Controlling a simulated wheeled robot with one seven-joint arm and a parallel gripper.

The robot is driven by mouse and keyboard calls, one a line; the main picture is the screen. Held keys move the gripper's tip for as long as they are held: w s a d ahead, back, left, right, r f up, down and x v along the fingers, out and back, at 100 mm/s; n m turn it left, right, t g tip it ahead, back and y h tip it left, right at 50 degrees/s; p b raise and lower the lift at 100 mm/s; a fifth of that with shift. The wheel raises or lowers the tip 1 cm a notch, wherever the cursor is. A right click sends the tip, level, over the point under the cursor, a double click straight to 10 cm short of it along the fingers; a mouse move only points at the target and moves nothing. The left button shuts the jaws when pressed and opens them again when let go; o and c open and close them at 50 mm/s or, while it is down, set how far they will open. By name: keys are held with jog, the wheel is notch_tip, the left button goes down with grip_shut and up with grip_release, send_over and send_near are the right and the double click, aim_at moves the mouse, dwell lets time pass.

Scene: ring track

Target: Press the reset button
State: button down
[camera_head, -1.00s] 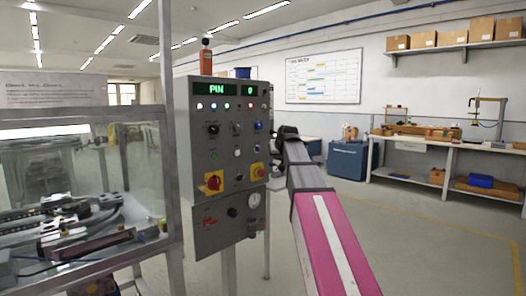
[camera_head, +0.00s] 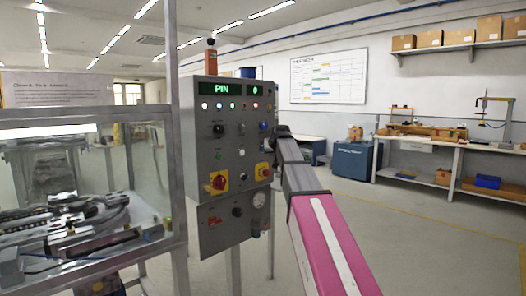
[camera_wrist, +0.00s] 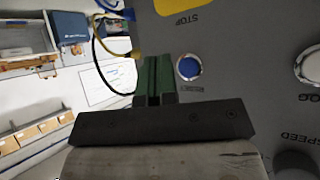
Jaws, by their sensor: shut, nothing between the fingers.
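The control panel (camera_head: 241,150) is a grey upright box with green displays, lamps, knobs and buttons. The reset button is the blue round one (camera_head: 263,126) near its right edge. In the wrist view, turned upside down, the blue button (camera_wrist: 188,68) has a pale ring and a small label, partly hidden, beside my gripper. My gripper (camera_wrist: 154,62) has green fingers, shut and empty, just left of the button in that view. No contact with it shows. In the head view, my dark gripper (camera_head: 283,132) is at the panel's right edge, its fingertips not clear.
A yellow STOP plate (camera_wrist: 188,8) and a white button (camera_wrist: 308,66) are near the blue button in the wrist view. A glass-sided machine (camera_head: 85,190) stands left of the panel. A blue cabinet (camera_head: 354,162) and a workbench (camera_head: 425,160) stand farther right. Floor between is open.

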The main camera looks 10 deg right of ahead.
jog(key=shift+w+a, duration=0.75)
jog(key=shift+w, duration=0.25)
dwell(1.3)
jog(key=shift+w+a, duration=0.2)
jog(key=shift+w, duration=0.1)
jog(key=shift+w+a, duration=0.25)
jog(key=shift+w, duration=0.1)
dwell(0.9)
jog(key=shift+s, duration=0.1)
jog(key=shift+s+d, duration=0.45)
jog(key=shift+s, duration=0.15)
jog(key=shift+s+d, duration=0.1)
jog(key=s+d, duration=0.1)
jog(key=s, duration=0.1)
jog(key=s+d, duration=0.1)
jog(key=shift+s+d, duration=0.4)
dwell(0.3)
